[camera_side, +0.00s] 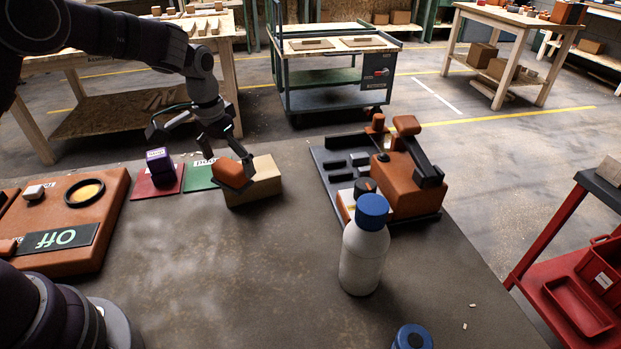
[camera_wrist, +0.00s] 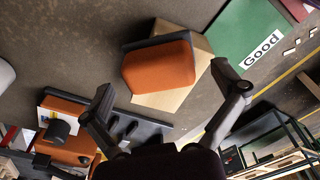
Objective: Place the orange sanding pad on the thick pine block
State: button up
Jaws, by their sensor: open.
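The orange sanding pad (camera_side: 233,172) lies over the left part of the thick pine block (camera_side: 263,184) and appears tilted. In the wrist view, the pad (camera_wrist: 158,68) covers much of the block (camera_wrist: 195,82), and its dark base sticks out past one block edge. Bare pine shows on two sides of the pad. My gripper (camera_side: 226,155) is just above and around the pad in the side view. In the wrist view, my gripper's (camera_wrist: 163,80) two fingers are wide apart, with the pad beyond and between their tips. I cannot tell whether a finger touches the pad.
A green mat marked "Good" (camera_side: 201,176) and a red mat (camera_side: 143,189) with a purple box (camera_side: 159,165) lie left of the block. A white bottle (camera_side: 363,258) and an orange machine (camera_side: 400,183) stand to the right. The front middle of the table is clear.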

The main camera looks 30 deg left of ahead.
aim_at(223, 169)
notch_tip(223, 169, up, 12)
jog(key=s, duration=0.1)
jog(key=s+d+r+t, duration=0.1)
jog(key=s+d+t, duration=0.1)
jog(key=s, duration=0.6)
jog(key=s+d+t, duration=0.1)
jog(key=s+t, duration=0.1)
jog(key=s, duration=0.6)
jog(key=shift+s+d+r, duration=0.35)
jog(key=shift+r, duration=0.05)
